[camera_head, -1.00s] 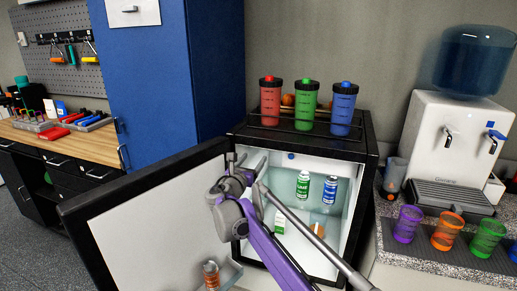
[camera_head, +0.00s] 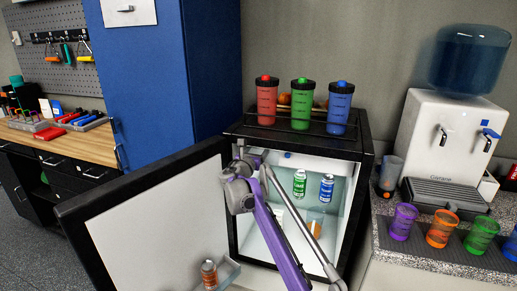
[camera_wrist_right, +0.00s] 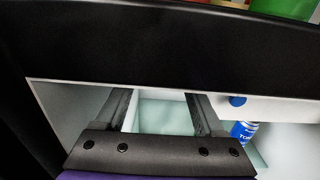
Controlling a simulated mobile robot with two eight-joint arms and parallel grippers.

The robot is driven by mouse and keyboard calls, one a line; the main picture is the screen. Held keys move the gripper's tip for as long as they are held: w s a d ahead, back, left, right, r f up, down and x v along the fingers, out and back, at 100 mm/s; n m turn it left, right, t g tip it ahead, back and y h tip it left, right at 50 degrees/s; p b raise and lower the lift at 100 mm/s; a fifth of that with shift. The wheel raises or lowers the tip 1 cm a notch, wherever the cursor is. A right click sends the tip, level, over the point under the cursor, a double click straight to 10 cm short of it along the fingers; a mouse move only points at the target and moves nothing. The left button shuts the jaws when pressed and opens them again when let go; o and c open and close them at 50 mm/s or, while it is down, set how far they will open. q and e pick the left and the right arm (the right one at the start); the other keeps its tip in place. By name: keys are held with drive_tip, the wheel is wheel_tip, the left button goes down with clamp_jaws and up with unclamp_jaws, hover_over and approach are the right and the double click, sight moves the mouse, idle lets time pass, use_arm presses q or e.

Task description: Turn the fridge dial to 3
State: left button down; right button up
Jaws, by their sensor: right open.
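The black mini fridge (camera_head: 364,190) stands open with its door (camera_head: 150,225) swung out to the left. A small blue dial (camera_head: 288,155) sits at the top of its white interior. The dial also shows in the right wrist view (camera_wrist_right: 237,101), right of the fingers; its markings are too small to read. My right gripper (camera_head: 246,153) is at the upper left of the fridge opening, left of the dial and apart from it. In the right wrist view, its two fingers (camera_wrist_right: 159,106) are spread with nothing between them. My left gripper is out of view.
A green can (camera_head: 299,183) and a blue can (camera_head: 326,188) stand inside the fridge, below the dial. Red, green and blue shaker bottles (camera_head: 300,105) stand on the fridge top. A water dispenser (camera_head: 440,140) and several cups are at the right.

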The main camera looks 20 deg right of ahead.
clamp_jaws()
drive_tip(key=shift+r+m+p, duration=0.1)
drive_tip(key=shift+m+p, duration=4.1)
drive_tip(key=shift+m, duration=0.2)
